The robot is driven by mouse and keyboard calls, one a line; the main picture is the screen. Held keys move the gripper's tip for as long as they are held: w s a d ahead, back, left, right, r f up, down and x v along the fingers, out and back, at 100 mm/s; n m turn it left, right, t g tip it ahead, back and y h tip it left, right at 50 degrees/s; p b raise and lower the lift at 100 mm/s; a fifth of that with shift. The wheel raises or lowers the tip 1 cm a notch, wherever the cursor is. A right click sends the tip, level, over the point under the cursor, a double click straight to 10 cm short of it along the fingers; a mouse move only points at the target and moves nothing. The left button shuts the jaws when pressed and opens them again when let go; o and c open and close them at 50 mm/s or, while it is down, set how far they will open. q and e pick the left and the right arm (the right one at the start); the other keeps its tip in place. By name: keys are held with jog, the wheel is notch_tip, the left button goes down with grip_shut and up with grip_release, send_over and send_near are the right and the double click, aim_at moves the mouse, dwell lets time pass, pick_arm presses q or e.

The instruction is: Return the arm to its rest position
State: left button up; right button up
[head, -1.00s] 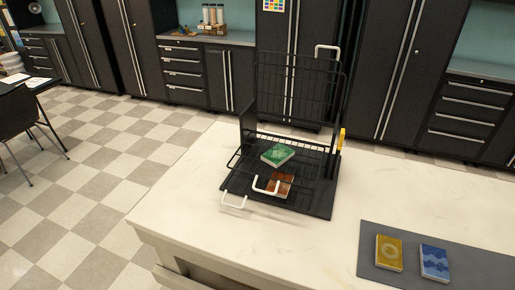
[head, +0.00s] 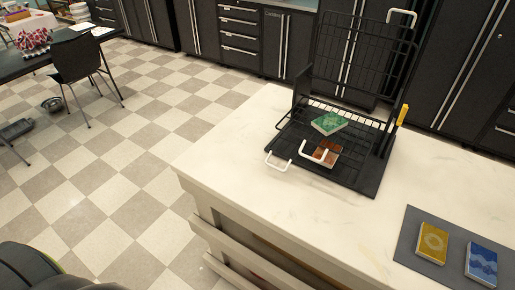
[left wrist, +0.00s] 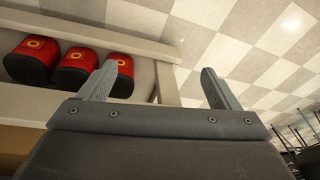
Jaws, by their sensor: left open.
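My left gripper (left wrist: 158,85) shows in the left wrist view with its two fingers spread apart and nothing between them. Beyond it are the table's side and the checkered floor. In the head view, a dark rounded shape at the bottom left corner appears to be part of my own body. My right gripper is in neither view.
Red containers (left wrist: 75,68) sit under the table.

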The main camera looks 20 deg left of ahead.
pick_arm(q)
jog(key=s+d+f+g+b, duration=0.1)
jog(key=s+f+b, duration=0.1)
jog(key=s+f, duration=1.2)
notch_tip(320, 180, down, 2)
jog(key=shift+d+f, duration=0.1)
jog(key=shift+d, duration=0.1)
